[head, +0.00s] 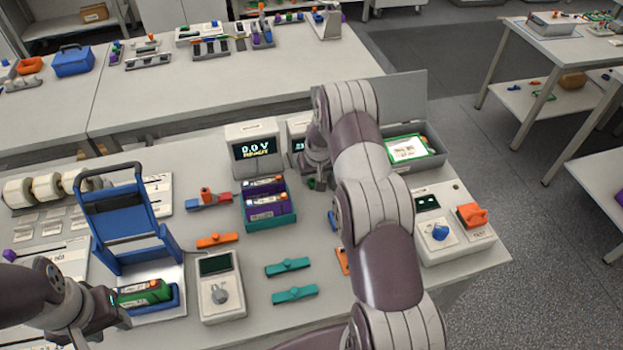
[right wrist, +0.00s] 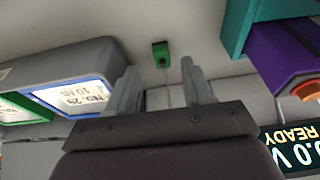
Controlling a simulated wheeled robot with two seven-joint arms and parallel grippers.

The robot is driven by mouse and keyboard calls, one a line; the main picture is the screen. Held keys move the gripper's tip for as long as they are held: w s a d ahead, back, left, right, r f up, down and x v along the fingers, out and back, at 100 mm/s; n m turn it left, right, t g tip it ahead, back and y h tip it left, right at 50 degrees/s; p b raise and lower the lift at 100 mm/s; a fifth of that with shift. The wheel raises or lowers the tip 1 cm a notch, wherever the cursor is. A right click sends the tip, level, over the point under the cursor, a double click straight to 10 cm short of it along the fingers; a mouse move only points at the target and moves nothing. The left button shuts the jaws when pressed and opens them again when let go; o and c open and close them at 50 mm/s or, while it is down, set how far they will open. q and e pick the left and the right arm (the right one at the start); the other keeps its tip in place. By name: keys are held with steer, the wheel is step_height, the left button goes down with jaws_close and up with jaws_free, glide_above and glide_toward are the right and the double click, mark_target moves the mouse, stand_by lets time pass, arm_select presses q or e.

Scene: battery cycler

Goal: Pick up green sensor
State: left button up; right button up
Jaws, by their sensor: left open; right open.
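The green sensor (right wrist: 161,54) is a small green block with a dark round spot and a thin lead, on the pale bench top in the right wrist view. It shows just beyond and between the fingertips of my right gripper (right wrist: 158,78), which is open and empty. In the head view my right gripper (head: 317,172) points down by the display units, and a bit of green shows at its tip. My left gripper (head: 112,308) is open at the left end of a green battery pack (head: 145,291); its fingers are partly hidden.
A teal holder (head: 270,218) with purple packs stands left of my right gripper. A voltage display unit (head: 254,148) is behind it. A grey open case (head: 425,158) with a green-edged pack is to the right. Teal clips (head: 296,293) lie in front.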

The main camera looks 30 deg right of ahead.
mark_target(312, 183)
steer(key=shift+a+p+x, duration=0.2)
steer(key=shift+p+x, duration=0.2)
steer(key=shift+x, duration=0.7)
steer(key=shift+f, duration=0.25)
arm_select(q)
steer(key=shift+s+r, duration=0.3)
steer(key=shift+r, duration=0.6)
arm_select(e)
steer(key=shift+f, duration=0.1)
jaws_close()
arm_select(q)
steer(key=shift+a, duration=0.1)
